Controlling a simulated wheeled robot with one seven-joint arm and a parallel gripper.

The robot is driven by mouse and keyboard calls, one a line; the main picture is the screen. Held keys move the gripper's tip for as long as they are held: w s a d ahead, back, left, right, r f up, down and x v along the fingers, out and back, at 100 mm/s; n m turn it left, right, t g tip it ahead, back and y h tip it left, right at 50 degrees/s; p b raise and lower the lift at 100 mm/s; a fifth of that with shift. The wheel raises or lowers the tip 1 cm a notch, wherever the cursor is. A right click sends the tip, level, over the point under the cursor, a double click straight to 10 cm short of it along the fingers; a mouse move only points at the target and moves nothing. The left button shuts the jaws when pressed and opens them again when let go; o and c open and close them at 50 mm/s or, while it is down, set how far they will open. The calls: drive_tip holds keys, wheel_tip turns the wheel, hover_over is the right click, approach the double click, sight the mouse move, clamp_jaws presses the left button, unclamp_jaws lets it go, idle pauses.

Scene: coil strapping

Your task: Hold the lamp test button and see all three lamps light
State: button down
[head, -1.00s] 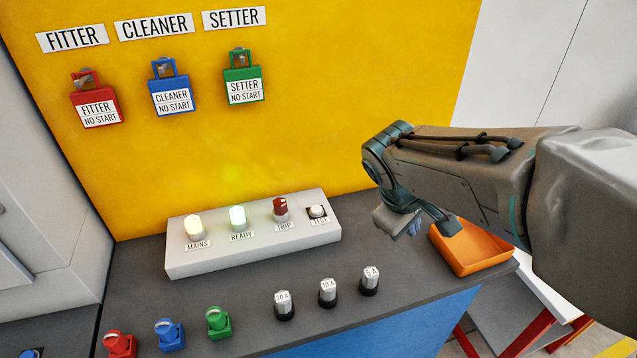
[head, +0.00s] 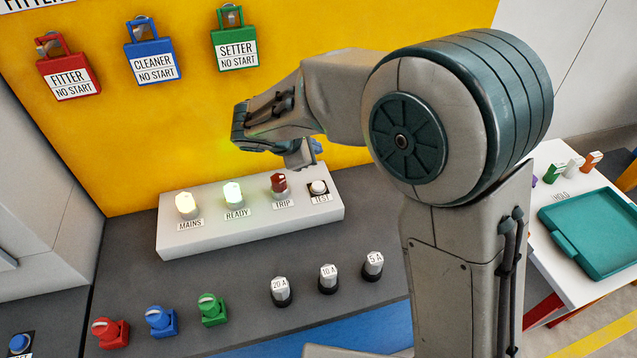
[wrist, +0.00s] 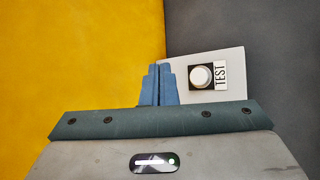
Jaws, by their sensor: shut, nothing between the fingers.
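The white TEST button (head: 318,187) sits at the right end of a pale lamp panel (head: 230,236) on the bench. The TRIP lamp (head: 279,184) is red and looks unlit. My gripper (head: 317,147) is above and behind the button, apart from it in the head view. In the wrist view, its blue fingers (wrist: 158,70) are together and empty, with the button (wrist: 200,76) to their right. My arm hides part of the wall.
Padlocks with FITTER (head: 70,82), CLEANER (head: 153,65) and SETTER (head: 236,50) tags hang on the yellow wall. Red, blue and green knobs (head: 160,321) and three fuses (head: 328,279) stand in front of the panel. A teal tray (head: 600,270) lies on the right-hand table.

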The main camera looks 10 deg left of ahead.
drive_tip(key=shift+f, duration=0.1)
drive_tip(key=b, duration=0.6)
hover_over(315, 187)
wheel_tip(315, 187, down, 8)
drive_tip(key=shift+r, duration=0.1)
drive_tip(key=shift+f+b, duration=0.35)
drive_tip(key=shift+f, duration=0.1)
drive_tip(key=shift+s+f, duration=0.1)
idle(1.2)
drive_tip(key=shift+f+b, duration=0.3)
drive_tip(key=shift+b, duration=0.2)
drive_tip(key=shift+f+b, duration=0.5)
drive_tip(key=shift+f, duration=0.05)
idle(0.9)
drive_tip(key=shift+r, duration=0.1)
drive_tip(key=shift+r+p, duration=0.65)
drive_tip(key=shift+r, duration=0.2)
